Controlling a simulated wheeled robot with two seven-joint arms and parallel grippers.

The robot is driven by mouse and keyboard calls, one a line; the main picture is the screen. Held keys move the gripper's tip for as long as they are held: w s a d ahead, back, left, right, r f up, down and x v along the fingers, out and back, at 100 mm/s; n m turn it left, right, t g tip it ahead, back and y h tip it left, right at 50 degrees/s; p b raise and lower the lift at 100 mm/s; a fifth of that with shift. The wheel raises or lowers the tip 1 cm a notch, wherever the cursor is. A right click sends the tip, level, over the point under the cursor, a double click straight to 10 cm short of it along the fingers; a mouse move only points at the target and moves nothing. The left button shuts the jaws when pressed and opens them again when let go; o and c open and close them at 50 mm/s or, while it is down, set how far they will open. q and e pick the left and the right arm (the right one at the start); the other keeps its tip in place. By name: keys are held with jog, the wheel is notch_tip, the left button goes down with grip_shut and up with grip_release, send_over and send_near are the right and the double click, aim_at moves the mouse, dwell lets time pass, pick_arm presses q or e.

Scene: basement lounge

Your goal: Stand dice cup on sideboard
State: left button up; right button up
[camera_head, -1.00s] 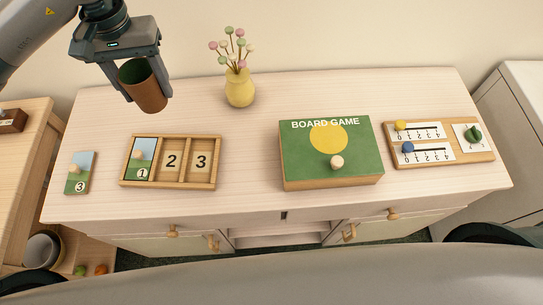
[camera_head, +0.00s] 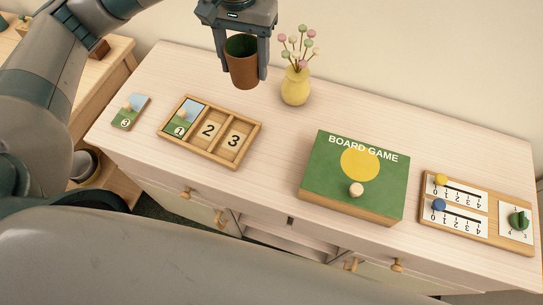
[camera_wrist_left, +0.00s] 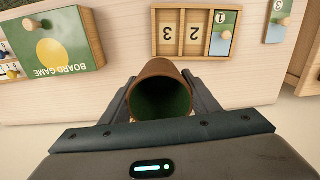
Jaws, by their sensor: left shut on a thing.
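The dice cup (camera_head: 242,62) is brown outside and dark green inside. My left gripper (camera_head: 241,72) is shut on it, a finger on either side, and holds it nearly upright with its mouth up, above the back of the sideboard (camera_head: 270,135). In the left wrist view the cup (camera_wrist_left: 163,92) sits between the fingers, its green inside facing the camera. Whether its base touches the sideboard is hard to tell; it looks raised. My right gripper is not in view.
A yellow vase (camera_head: 295,86) with flowers stands right of the cup. A wooden tray (camera_head: 207,160) with numbered slots, a loose card (camera_head: 130,110), a green board game box (camera_head: 356,170) and a score board (camera_head: 478,235) occupy the front. Bare top lies between tray and box.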

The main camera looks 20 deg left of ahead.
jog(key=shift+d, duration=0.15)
